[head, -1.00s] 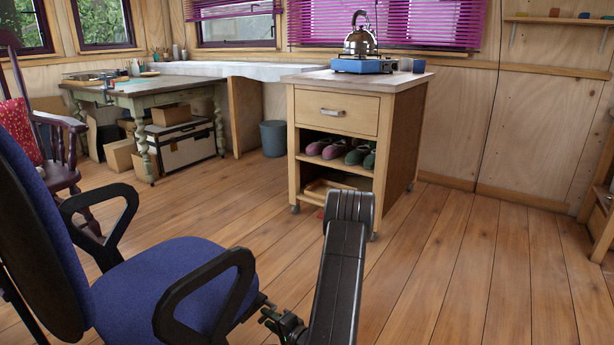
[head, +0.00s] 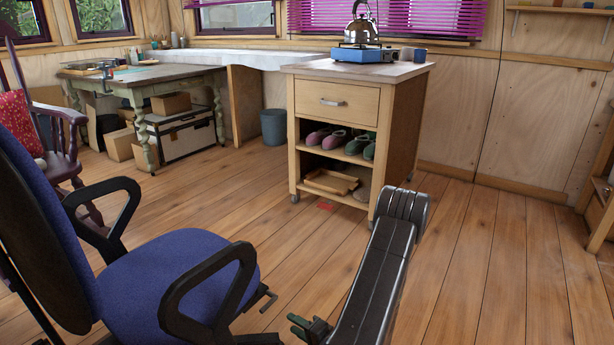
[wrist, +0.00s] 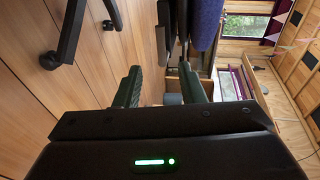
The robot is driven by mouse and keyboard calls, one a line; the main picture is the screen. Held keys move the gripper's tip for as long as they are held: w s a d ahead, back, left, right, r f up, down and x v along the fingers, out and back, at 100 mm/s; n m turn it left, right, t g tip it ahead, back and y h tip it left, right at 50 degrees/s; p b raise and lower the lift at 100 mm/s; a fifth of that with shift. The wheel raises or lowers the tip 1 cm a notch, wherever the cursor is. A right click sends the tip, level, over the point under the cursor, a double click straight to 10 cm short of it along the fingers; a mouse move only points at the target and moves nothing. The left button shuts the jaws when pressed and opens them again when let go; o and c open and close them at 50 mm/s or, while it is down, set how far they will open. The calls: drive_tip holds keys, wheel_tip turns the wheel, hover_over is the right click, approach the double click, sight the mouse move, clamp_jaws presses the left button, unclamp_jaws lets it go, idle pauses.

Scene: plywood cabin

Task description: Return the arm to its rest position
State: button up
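My arm (head: 385,265) rises from the bottom of the head view, and its bent joint stands in front of the cabinet's lower right corner. My gripper (head: 308,325) shows low in the head view, just right of the blue office chair. In the wrist view my gripper (wrist: 159,82) has its two dark green fingers apart, with nothing held between them.
The blue office chair (head: 185,278) stands close on the left. The wooden cabinet (head: 336,68) ahead carries a kettle (head: 361,27) on a blue stove. A small red object (head: 326,206) lies on the floor beside the cabinet. The floor at right is clear.

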sight(267, 306)
drive_tip(key=x, duration=0.3)
drive_tip(key=b+x, duration=0.1)
drive_tip(key=x, duration=0.6)
drive_tip(key=shift+w+a+r+b, duration=0.25)
drive_tip(key=shift+w+a+b, duration=0.05)
drive_tip(key=shift+a+b, duration=0.05)
drive_tip(key=m+p, duration=0.1)
drive_tip(key=p, duration=0.1)
drive_tip(key=m+p, duration=0.1)
drive_tip(key=p, duration=0.1)
drive_tip(key=shift+d+r+g, duration=0.1)
drive_tip(key=shift+r+g, duration=0.3)
drive_tip(key=shift+f+m+p, duration=0.1)
drive_tip(key=shift+m+p, duration=0.2)
drive_tip(key=shift+p, duration=0.2)
